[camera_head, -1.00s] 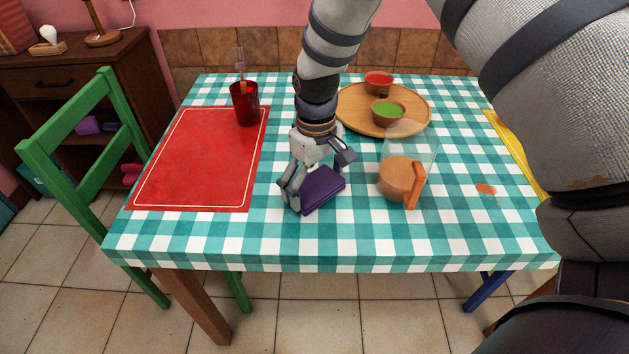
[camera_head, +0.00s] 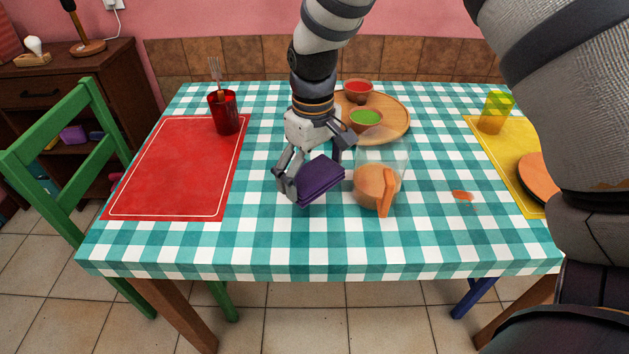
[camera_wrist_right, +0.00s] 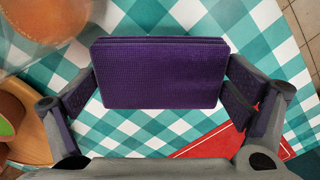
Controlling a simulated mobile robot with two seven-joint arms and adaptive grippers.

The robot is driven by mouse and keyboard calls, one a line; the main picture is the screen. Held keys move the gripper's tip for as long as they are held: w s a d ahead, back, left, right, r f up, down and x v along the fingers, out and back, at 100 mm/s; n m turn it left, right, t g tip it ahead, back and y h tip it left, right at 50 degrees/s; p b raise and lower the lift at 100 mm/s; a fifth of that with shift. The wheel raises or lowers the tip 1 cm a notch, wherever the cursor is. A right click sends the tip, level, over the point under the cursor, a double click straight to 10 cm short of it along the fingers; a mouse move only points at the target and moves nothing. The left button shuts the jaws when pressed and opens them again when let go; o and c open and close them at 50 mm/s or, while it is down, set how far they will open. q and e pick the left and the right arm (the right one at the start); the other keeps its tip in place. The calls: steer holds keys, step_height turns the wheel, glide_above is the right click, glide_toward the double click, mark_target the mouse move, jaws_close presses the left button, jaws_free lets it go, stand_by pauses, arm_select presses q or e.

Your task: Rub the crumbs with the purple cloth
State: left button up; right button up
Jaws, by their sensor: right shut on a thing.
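The purple cloth (camera_head: 321,179) is a folded, thick block between the fingers of my right gripper (camera_head: 316,168), which is shut on it. It seems to be held a little above the checked tablecloth. In the right wrist view the cloth (camera_wrist_right: 160,73) fills the space between both fingers. The crumbs (camera_head: 462,196) are a small orange-brown patch on the table, right of the jug and apart from the cloth. My left gripper is not in view.
A clear jug (camera_head: 374,187) with orange contents and handle stands between the cloth and crumbs. Behind is a wooden tray (camera_head: 397,124) with bowls. A red mat (camera_head: 178,172) with a red cup (camera_head: 225,115) lies left; a yellow mat (camera_head: 484,141) with a yellow glass (camera_head: 495,112) lies right.

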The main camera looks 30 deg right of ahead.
steer(key=shift+r, duration=1.55)
steer(key=shift+a, duration=0.1)
